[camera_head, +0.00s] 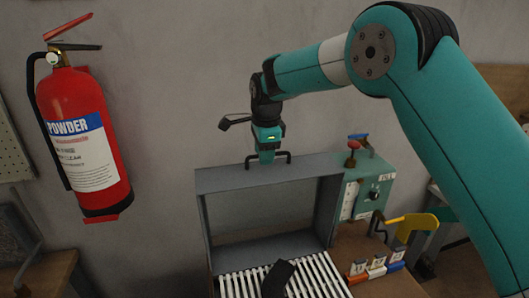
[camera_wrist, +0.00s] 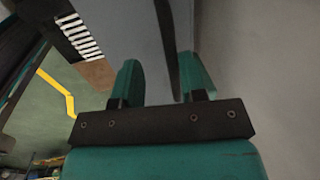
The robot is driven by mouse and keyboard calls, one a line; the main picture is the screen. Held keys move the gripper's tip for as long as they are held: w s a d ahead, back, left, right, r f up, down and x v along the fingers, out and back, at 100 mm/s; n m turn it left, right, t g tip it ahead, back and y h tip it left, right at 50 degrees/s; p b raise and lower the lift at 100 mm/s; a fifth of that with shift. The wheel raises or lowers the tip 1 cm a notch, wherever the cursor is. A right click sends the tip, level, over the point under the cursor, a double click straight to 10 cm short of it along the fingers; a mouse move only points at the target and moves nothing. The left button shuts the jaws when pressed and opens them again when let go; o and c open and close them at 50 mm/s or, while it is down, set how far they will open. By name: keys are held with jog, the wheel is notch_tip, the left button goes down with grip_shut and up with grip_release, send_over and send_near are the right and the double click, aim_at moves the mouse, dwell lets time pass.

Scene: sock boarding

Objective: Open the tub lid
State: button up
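The tub lid (camera_head: 204,225) is a grey, box-shaped shell that stands raised, nearly upright, with its hollow inside facing the head camera. Its dark handle (camera_head: 289,155) is on the top edge. My gripper (camera_head: 267,158) points down at this handle. In the wrist view my gripper (camera_wrist: 160,68) has its two teal fingers apart, with a dark strip (camera_wrist: 167,35) between them, nearer the right finger. A gap shows on the left of the strip. Below the lid is the tub's white slatted rack (camera_head: 314,284), with a dark sock-like piece (camera_head: 277,279) on it.
A teal control box (camera_head: 374,190) with a red knob stands right of the lid. A yellow-handled tool (camera_head: 413,223) and small coloured labelled blocks (camera_head: 377,267) are at the right. A red fire extinguisher (camera_head: 82,135) hangs on the wall at left. The wall is close behind the lid.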

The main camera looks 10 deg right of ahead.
jog(key=shift+d, duration=0.1)
jog(key=shift+r, duration=0.45)
notch_tip(320, 180, up, 16)
jog(key=s+b, duration=0.1)
jog(key=s, duration=0.1)
jog(key=shift+s+r, duration=0.2)
jog(key=shift+s, duration=0.15)
jog(key=shift+s+d+f, duration=0.1)
jog(key=shift+d, duration=0.05)
